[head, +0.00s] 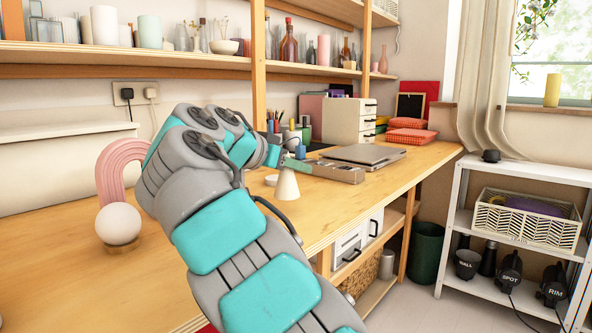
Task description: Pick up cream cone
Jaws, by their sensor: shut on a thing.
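A cream cone (287,186) is in the middle of the head view, tip up and wide end down, over the light wooden worktop. My gripper (286,166) is at the upper part of the cone and shut on it. My arm comes in from the bottom and bends over the worktop, hiding part of it. The fingertips are small here, and I cannot tell whether the cone's base touches the wood.
On the worktop (55,270), a pink arch (113,160) and a white globe lamp (118,224) stand left of my arm. A closed laptop (365,154), a drawer box (350,121) and red items (410,136) lie behind the cone. A white shelf unit (535,173) stands right.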

